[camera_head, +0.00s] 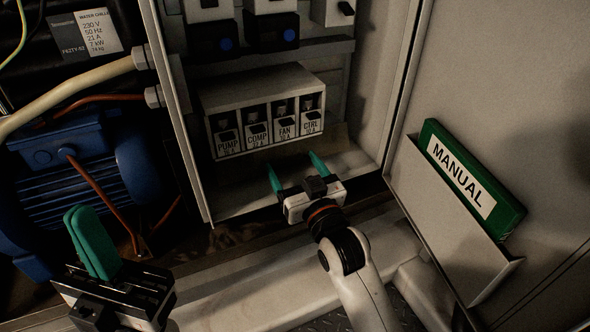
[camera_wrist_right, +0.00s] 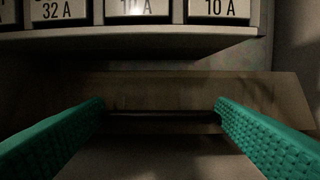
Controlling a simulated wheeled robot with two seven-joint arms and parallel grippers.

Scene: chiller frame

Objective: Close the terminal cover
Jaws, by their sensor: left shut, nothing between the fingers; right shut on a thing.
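The terminal cover (camera_wrist_right: 272,92) is a see-through, brownish panel below the breaker row, seen in the right wrist view. It hangs open in front of the lower enclosure, and its exact tilt is hard to tell. My right gripper (camera_head: 296,172) is at the cover in the head view, its green fingers well apart. In the wrist view its fingertips (camera_wrist_right: 162,108) sit at both ends of a dark bar along the cover, and it is shut on this. My left gripper (camera_head: 82,212) is shut and empty at the lower left, away from the cover.
The breaker block (camera_head: 266,112) with several labelled breakers is just above my right gripper. A green manual (camera_head: 470,185) sits in a holder (camera_head: 440,222) on the door at right. A blue motor (camera_head: 75,165) with pipes and cables is at left.

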